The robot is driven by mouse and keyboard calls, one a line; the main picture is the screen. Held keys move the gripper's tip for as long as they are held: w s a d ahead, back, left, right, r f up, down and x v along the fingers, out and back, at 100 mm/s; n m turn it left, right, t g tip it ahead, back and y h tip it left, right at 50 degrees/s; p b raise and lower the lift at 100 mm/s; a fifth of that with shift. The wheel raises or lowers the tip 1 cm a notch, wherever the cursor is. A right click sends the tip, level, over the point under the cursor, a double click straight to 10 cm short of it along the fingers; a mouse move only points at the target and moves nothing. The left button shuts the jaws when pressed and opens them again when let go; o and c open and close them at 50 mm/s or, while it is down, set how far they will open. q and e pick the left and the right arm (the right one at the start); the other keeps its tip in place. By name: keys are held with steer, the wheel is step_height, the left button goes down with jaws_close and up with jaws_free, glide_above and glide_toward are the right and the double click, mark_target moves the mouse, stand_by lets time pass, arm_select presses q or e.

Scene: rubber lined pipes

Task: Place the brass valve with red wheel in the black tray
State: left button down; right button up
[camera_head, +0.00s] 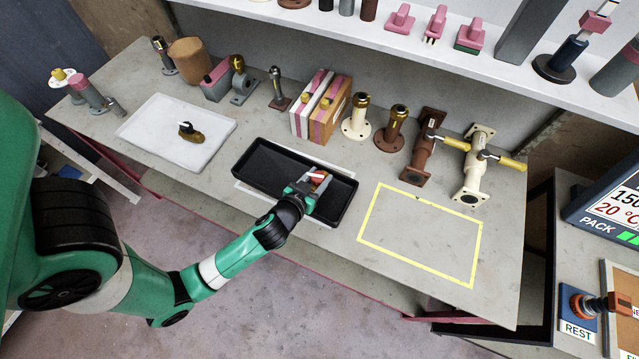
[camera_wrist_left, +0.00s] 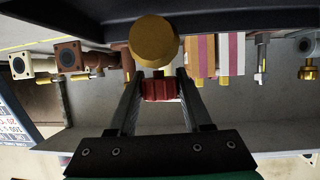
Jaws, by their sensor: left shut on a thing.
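The brass valve (camera_wrist_left: 154,42) shows in the left wrist view as a round brass body with a red wheel (camera_wrist_left: 160,90). My left gripper (camera_wrist_left: 160,88) is shut on the red wheel. In the head view the gripper (camera_head: 312,184) is at the right part of the black tray (camera_head: 250,190), and a bit of the valve's red wheel (camera_head: 319,178) shows between the fingers. The gripper hides most of the valve there, so I cannot tell whether it touches the tray floor. The rest of the black tray looks empty. My right gripper is not in view.
A white tray (camera_head: 150,125) with a small brass and black part (camera_head: 190,133) lies to the left. Boxes (camera_head: 320,108), a cream flanged pipe (camera_head: 357,118) and brown pipes stand behind the black tray. A yellow-outlined area (camera_head: 420,235) to the right is bare.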

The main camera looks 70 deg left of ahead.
arm_select(q)
steer(key=shift+w+a+f+b, duration=0.15)
steer(key=shift+f+b, duration=0.25)
steer(key=shift+f, duration=0.5)
steer(key=shift+w+d+f+b, duration=0.1)
steer(key=shift+f+b, duration=0.25)
steer(key=shift+f, duration=0.5)
steer(key=shift+f, duration=0.15)
steer(key=shift+c, duration=1.7)
jaws_free()
steer(key=shift+r, duration=0.25)
steer(key=p+v, duration=0.3)
steer(key=v, duration=0.9)
